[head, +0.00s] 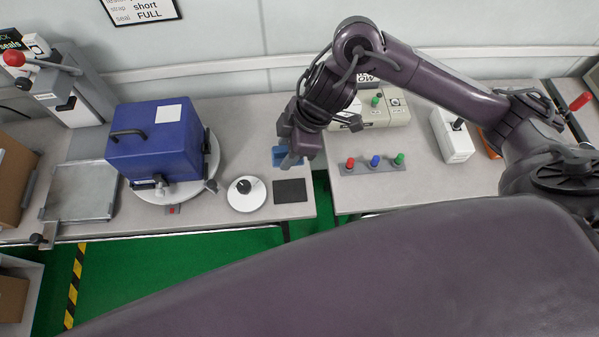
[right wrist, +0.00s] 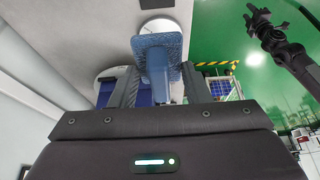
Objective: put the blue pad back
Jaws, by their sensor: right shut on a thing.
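The blue pad (right wrist: 155,52) is in my right gripper (right wrist: 162,85). In the right wrist view its flat textured face shows beyond the fingers, with a blue stem between them. In the head view a bit of the pad's blue (head: 279,154) shows beside my right gripper (head: 292,160), above the right end of the left bench. A dark flat mat (head: 291,190) lies on the bench just in front of the gripper. A dark gripper, which looks like my left (right wrist: 264,28), is small at the upper right of the wrist view; its jaws are unclear.
A white round dish with a black knob (head: 245,193) stands left of the mat. A blue box (head: 155,140) sits on a round turntable further left. A strip with red, blue and green buttons (head: 372,165) lies on the right bench, across a narrow gap.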

